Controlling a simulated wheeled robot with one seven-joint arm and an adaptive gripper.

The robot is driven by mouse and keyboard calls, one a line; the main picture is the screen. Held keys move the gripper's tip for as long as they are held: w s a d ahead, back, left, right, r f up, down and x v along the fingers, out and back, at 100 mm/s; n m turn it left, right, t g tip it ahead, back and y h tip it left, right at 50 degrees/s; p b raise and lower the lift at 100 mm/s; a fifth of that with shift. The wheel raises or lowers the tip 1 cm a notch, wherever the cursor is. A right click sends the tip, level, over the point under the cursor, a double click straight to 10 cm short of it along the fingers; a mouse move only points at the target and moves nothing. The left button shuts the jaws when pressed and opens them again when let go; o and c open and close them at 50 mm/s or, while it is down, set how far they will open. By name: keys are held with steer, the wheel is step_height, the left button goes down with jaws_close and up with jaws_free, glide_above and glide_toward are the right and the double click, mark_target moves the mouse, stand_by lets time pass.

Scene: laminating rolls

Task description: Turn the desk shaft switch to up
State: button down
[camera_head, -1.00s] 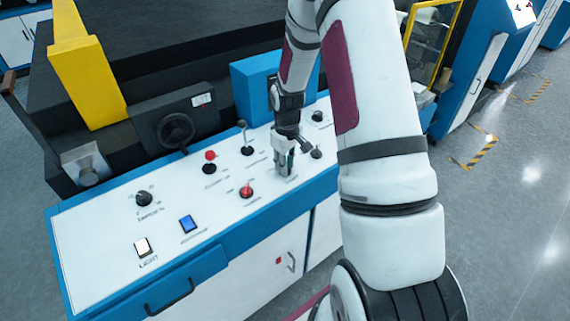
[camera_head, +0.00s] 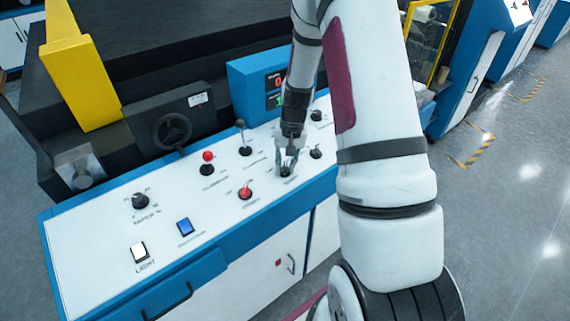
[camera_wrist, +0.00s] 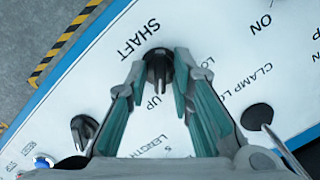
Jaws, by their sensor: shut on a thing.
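The shaft switch (camera_wrist: 158,66) is a small black knob on the white desk panel. In the wrist view it sits below the printed word SHAFT, with UP printed under it and another label to its right, partly hidden by a finger. My gripper (camera_wrist: 160,70) is shut on the knob, with one fingertip on each side. The head view shows my gripper (camera_head: 288,161) pointing down onto the switch (camera_head: 286,172) near the panel's front edge, where the fingers hide most of it.
A black knob (camera_head: 316,152) stands close at the right and a red knob (camera_head: 246,192) at the left. A lever (camera_head: 243,140) and a red mushroom button (camera_head: 207,161) rise behind. A blue box with a display (camera_head: 270,88) stands at the panel's back.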

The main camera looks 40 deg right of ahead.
steer(key=shift+m, duration=0.5)
steer(key=c, duration=1.7)
jaws_free()
steer(key=shift+f, duration=0.1)
step_height(320, 180, up, 12)
steer(key=s+d, duration=0.1)
